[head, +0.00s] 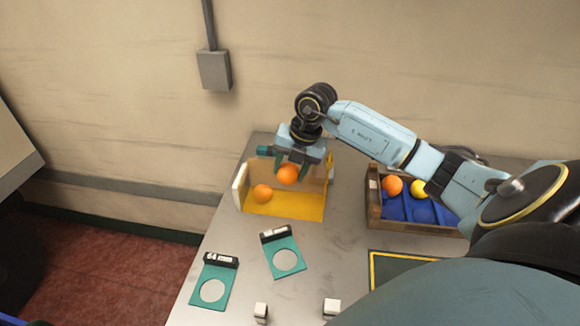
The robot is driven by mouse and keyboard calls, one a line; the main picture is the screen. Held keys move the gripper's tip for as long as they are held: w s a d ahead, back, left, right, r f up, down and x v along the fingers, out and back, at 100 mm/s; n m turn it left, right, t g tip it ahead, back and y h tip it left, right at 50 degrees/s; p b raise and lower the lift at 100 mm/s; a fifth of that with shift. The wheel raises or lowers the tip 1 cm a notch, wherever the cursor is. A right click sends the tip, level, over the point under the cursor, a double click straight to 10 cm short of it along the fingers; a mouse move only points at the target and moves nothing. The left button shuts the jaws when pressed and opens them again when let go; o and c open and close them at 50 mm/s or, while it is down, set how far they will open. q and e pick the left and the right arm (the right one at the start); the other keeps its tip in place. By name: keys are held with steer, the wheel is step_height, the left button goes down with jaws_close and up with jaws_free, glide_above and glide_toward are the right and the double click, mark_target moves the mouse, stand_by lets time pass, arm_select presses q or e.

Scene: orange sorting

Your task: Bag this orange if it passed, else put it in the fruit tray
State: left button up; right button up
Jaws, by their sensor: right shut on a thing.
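My right gripper (291,172) is shut on an orange (288,175), held over an open bin with a yellow floor (290,205). Another orange (262,193) lies in the bin's left part. The fruit tray (374,208) appears to be the wooden-sided crate with a blue divided insert on the right. It holds an orange (392,186) and a yellow fruit (425,188); my arm crosses above its right side. Two teal gauges with round holes, one on the left (225,273) and one on the right (271,246), lie on the table. I cannot make out a bag. My left gripper is out of view.
Two small white blocks, one on the left (261,310) and one on the right (332,306), stand near the front. A dark mat with a yellow border (400,265) lies below the crate. Bare grey table (335,235) separates bin and crate. The wall stands behind.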

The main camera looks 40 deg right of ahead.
steer(key=shift+f+b, duration=1.2)
steer(key=shift+f, duration=0.75)
steer(key=o, duration=1.1)
steer(key=shift+r, duration=0.1)
steer(key=shift+r+p, duration=3.2)
steer(key=shift+r, duration=0.75)
